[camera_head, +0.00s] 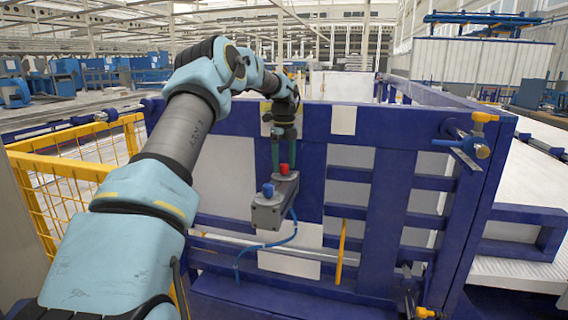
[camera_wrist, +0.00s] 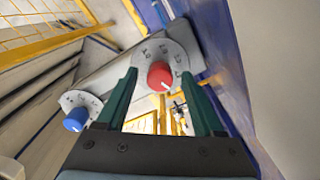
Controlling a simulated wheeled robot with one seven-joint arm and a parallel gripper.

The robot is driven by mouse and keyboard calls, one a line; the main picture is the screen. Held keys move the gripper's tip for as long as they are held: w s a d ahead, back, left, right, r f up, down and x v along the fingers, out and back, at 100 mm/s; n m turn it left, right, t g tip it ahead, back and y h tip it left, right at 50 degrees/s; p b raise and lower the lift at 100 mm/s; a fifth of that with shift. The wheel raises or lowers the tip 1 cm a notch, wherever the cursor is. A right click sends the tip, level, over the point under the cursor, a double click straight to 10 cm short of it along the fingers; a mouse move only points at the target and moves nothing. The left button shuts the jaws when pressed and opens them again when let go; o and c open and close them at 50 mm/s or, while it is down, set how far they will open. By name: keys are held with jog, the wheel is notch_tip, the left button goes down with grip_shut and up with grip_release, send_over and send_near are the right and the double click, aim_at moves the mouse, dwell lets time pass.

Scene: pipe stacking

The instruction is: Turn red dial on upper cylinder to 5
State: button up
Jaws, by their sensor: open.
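The red dial (camera_wrist: 159,75) sits on a round, pale numbered plate on a long grey box (camera_head: 283,200). Its white mark points to the lower right in the wrist view; the numbers are too blurred to read surely. It also shows as a small red knob in the head view (camera_head: 284,169). A blue dial (camera_wrist: 76,119) is on the same box, at its nearer end in the head view (camera_head: 268,189). My gripper (camera_wrist: 158,73) is open, with one green finger on each side of the red dial. I cannot tell whether either finger touches it.
A blue frame (camera_head: 311,150) with pale panels stands behind the box. A blue cable (camera_head: 265,247) hangs from the box. A yellow railing (camera_head: 75,165) is at the left. A metal cylinder with a yellow-orange part (camera_head: 482,151) is on the right post.

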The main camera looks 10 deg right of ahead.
aim_at(285, 164)
notch_tip(285, 164, up, 11)
jog(key=b, duration=0.2)
dwell(0.5)
jog(key=shift+d+f, duration=0.1)
jog(key=shift+f, duration=0.05)
